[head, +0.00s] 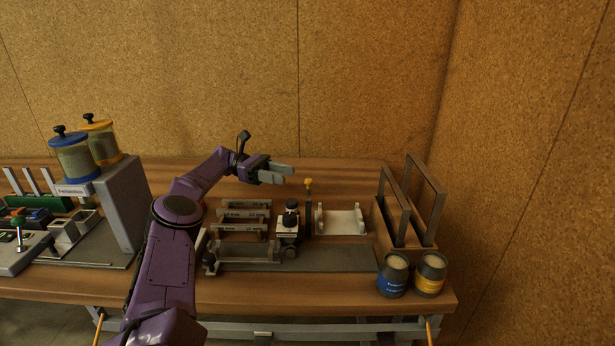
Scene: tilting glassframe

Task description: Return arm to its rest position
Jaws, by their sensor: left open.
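My left arm (168,260), purple, comes in from the lower left and bends at the elbow, its forearm pointing right and away over the bench. My left gripper (278,173) is at its end, open and empty, with pale grey fingers pointing right. It hangs above the rear of the wooden bench (335,174), behind and above the row of metal holders (243,220). It appears apart from everything around it. My right gripper is not in view.
Two dark frames (425,200) stand upright in a wooden holder (392,227) at the right. Two labelled jars (393,275) stand in front of it. A grey dispenser (122,205) stands left of my arm. A device with a black knob (290,220) and a white cradle (341,221) are mid-bench.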

